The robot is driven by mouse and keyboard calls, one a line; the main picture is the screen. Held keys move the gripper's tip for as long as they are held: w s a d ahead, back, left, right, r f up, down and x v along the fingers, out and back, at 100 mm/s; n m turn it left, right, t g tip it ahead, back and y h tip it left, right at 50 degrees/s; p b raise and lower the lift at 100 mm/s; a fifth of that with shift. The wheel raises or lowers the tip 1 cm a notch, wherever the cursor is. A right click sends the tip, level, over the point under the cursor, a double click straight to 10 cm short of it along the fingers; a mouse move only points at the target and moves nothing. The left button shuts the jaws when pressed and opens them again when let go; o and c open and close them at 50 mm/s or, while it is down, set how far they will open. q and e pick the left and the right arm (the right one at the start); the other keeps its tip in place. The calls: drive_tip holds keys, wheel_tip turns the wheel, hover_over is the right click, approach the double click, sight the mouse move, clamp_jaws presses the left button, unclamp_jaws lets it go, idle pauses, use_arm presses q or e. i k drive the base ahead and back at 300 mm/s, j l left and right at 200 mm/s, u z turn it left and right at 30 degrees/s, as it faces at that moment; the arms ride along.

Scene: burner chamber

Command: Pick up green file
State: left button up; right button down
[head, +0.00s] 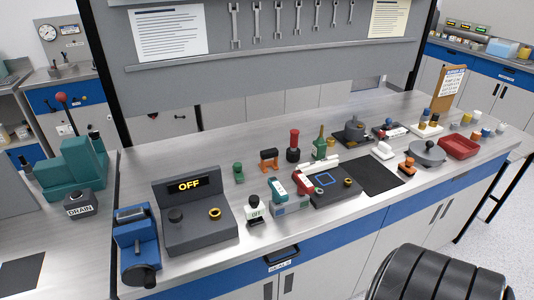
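A slim green upright object with a thin pointed top (319,144) stands toward the back of the metal workbench, right of a red-topped black tool. It looks most like the green file, but it is too small to be sure. Neither of my grippers is in view.
The grey OFF box (196,228), blue vise (138,245), dark device with a blue square (333,190) and red tray (459,148) crowd the workbench. A black mat (375,178) is bare. A large dark ribbed shape (437,274) fills the lower right.

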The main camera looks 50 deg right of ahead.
sight(237, 168)
drive_tip(key=l+z, duration=0.45)
drive_tip(key=l, duration=0.15)
drive_tip(key=i+l+z, duration=0.15)
drive_tip(key=l+z, duration=0.25)
drive_tip(key=l, duration=0.2)
